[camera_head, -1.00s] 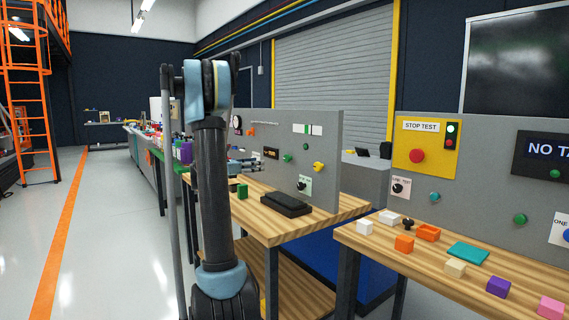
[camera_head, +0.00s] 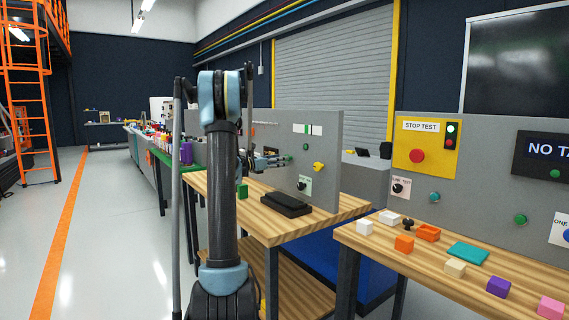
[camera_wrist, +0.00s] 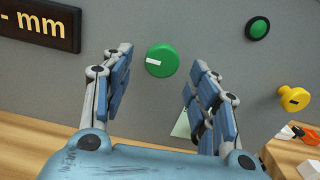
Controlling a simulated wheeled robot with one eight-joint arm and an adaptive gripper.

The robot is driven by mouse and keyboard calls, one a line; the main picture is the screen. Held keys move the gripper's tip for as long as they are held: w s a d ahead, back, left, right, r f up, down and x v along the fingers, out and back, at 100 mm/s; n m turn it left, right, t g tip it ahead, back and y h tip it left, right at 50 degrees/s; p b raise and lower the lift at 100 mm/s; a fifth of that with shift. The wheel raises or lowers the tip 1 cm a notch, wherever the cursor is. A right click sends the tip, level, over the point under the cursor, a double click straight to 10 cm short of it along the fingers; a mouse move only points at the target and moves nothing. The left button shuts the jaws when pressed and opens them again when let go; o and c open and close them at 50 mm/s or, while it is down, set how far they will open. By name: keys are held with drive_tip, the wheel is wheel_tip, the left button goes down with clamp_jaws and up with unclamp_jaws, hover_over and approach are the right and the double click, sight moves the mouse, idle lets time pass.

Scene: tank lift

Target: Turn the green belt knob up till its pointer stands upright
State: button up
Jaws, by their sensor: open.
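The green belt knob (camera_wrist: 165,54) is a round green disc on the grey panel. Its white pointer mark lies nearly flat, running from the middle to the left, in the wrist view. My gripper (camera_wrist: 162,75) is open, with one blue-padded finger on each side below the knob; the knob shows in the gap between them. I see no contact. In the head view the knob (camera_head: 290,158) is small, and my gripper (camera_head: 272,161) is just to its left, partly hidden by my arm.
A dark "mm" display (camera_wrist: 40,24) is left of the knob. A dark button with a green centre (camera_wrist: 257,28) and a yellow knob (camera_wrist: 294,98) are to the right. The wooden bench (camera_head: 270,222) below carries a black block (camera_head: 286,205) and a green block (camera_head: 242,190).

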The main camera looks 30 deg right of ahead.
drive_tip(key=shift+w+d, duration=0.15)
drive_tip(key=shift+d, duration=1.95)
drive_tip(key=c, duration=1.1)
